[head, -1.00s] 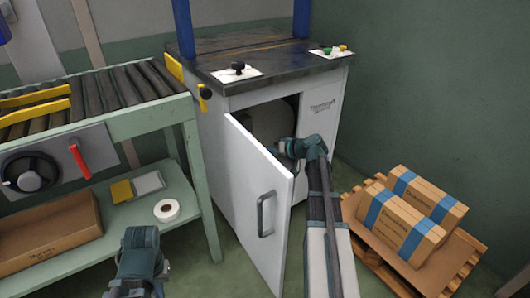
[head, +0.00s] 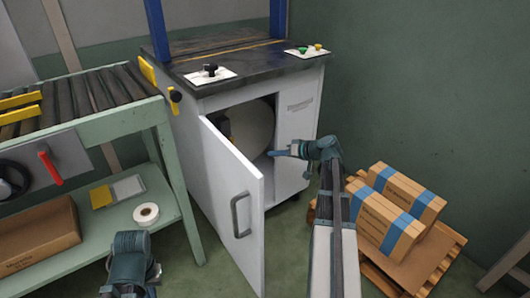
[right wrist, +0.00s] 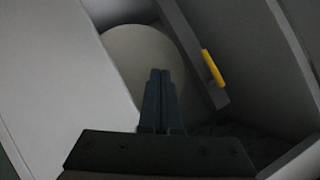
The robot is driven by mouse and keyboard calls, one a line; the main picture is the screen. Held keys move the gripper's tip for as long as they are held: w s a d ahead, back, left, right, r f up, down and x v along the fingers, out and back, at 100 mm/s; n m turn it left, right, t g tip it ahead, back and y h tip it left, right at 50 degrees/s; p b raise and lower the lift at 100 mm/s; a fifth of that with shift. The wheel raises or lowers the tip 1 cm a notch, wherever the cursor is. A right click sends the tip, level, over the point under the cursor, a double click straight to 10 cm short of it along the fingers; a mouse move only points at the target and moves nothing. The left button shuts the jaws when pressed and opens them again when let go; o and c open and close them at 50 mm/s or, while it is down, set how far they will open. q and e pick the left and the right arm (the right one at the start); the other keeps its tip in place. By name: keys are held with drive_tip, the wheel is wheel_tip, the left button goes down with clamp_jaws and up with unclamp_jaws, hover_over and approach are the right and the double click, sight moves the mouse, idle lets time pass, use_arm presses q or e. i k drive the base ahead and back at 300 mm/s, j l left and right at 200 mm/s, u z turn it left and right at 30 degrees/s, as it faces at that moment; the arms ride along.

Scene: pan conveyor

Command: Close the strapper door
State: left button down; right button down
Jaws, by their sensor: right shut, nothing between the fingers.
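The strapper door (head: 236,200) is white with a grey bar handle (head: 240,215) and stands wide open, hinged at its left edge on the white strapper cabinet (head: 297,125). My right gripper (head: 274,153) is shut and empty at the cabinet opening, to the right of the door and on its inner side. In the right wrist view the shut fingers (right wrist: 160,92) point into the dark interior. A pale round reel (right wrist: 143,60) shows there beyond them. My left arm shows at the bottom left of the head view, but its fingertips cannot be made out.
A green roller conveyor (head: 120,124) stands left, with a tape roll (head: 146,213) and a cardboard box (head: 38,238) on its lower shelf. A wooden pallet (head: 437,262) with strapped cartons (head: 400,194) lies right. Floor in front of the door is free.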

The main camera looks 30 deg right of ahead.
sight(237, 187)
drive_tip(key=k+l, duration=0.3)
drive_tip(key=k, duration=0.15)
drive_tip(key=k+l, duration=0.35)
drive_tip(key=k, duration=0.1)
